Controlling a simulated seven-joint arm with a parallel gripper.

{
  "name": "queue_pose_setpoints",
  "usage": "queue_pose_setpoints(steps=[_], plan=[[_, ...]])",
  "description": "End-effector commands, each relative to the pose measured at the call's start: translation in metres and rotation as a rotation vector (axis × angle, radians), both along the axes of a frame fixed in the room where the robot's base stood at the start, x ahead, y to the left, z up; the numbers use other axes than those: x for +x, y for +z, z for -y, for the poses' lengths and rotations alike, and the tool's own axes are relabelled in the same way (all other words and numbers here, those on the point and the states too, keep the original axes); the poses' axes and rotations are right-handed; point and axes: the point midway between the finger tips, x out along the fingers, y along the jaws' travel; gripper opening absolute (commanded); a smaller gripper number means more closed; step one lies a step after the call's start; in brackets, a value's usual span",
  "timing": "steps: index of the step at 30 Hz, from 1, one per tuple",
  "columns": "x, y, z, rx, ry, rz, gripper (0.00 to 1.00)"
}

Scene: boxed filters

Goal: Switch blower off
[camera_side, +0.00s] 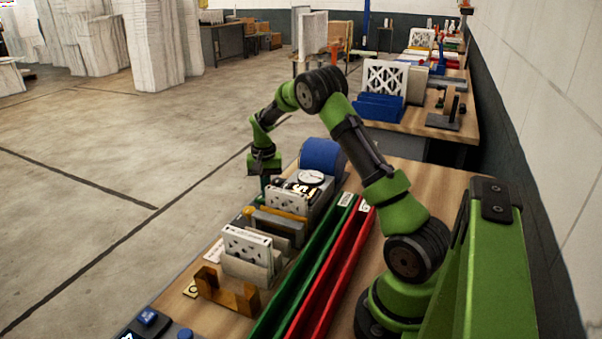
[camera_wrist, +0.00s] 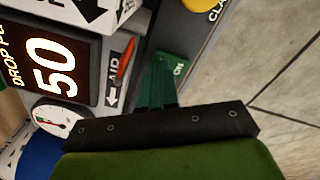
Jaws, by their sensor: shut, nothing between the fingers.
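The blower (camera_side: 322,157) is a blue rounded housing at the far end of the bench in the side view, and a blue edge of it (camera_wrist: 38,160) shows at the wrist view's lower left. In the wrist view, a green patch marked "ON" (camera_wrist: 179,68) lies just right of the fingertips of my gripper (camera_wrist: 158,68). The fingers are dark green, shut and empty. They partly cover the area around the "ON" mark, so I cannot tell whether they touch it. In the side view my gripper (camera_side: 264,184) points down beside the blower unit's left edge.
A lit display reading "50" (camera_wrist: 52,70), a round gauge (camera_wrist: 62,120) and a red strip (camera_wrist: 124,62) by an "AIR" arrow are close by. A yellow part (camera_wrist: 200,4) sits above. Green (camera_side: 310,262) and red (camera_side: 335,268) trays run along the bench. Floor lies left.

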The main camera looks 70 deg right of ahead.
Motion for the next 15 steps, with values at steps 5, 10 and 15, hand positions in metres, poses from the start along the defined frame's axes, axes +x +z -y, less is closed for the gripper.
queue_pose_setpoints(steps=[5,10,15], plan=[[0.0,-0.0031,-0.0001,0.0,0.0,0.0,0.0],[-0.0001,-0.0058,0.0,0.001,0.0,0.0,0.0],[-0.0002,-0.0085,-0.0001,0.0,0.0,-0.001,0.0]])
